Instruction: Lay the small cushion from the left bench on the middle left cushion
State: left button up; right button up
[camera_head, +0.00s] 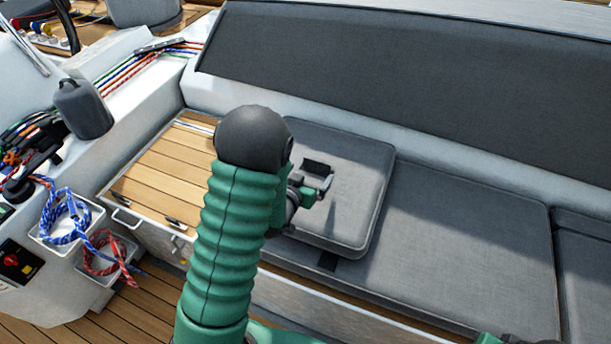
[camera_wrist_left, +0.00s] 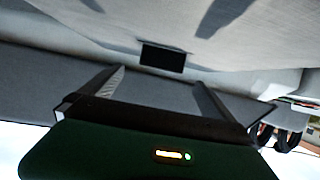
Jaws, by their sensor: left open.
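The small cushion (camera_head: 350,205), grey and square with rounded corners, lies flat at the left end of the bench in the head view. It seems to overlap the long grey seat cushion (camera_head: 465,245) to its right. My left gripper (camera_head: 317,180) is over the small cushion, open and empty; my green arm hides the cushion's left side. In the left wrist view my left gripper's two fingers (camera_wrist_left: 155,98) are spread apart. A grey cushion surface (camera_wrist_left: 240,40) with a dark rectangular patch fills the top. Whether the fingers touch it I cannot tell.
A slatted wooden panel (camera_head: 160,165) lies left of the small cushion. A grey backrest (camera_head: 420,80) rises behind the bench. Another seat cushion (camera_head: 588,265) lies at the right edge. Rope bins (camera_head: 72,228) and a winch (camera_head: 83,108) stand at the left.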

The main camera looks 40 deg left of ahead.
pick_arm(q)
jog(key=v, duration=0.2)
jog(key=shift+s+d+r, duration=0.2)
jog(key=shift+s+d, duration=0.05)
jog(key=shift+s, duration=0.05)
jog(key=s+d+g, duration=0.1)
jog(key=d, duration=0.1)
jog(key=s+d+f+g+h, duration=0.1)
jog(key=s+d+g, duration=0.1)
jog(key=d, duration=0.1)
jog(key=s+d+m+g, duration=0.1)
jog(key=d+g, duration=0.1)
jog(key=d, duration=0.1)
jog(key=shift+s+f+h, duration=0.2)
jog(key=shift+s+h, duration=0.15)
jog(key=shift+h, duration=0.05)
jog(key=s+d+r+m+g+h, duration=0.1)
jog(key=s+d+g, duration=0.4)
jog(key=s, duration=0.6)
jog(key=shift+s+d+r+m+g, duration=0.2)
jog(key=shift+d+m+g, duration=0.15)
jog(key=shift+d, duration=0.9)
jog(key=shift+a, duration=0.15)
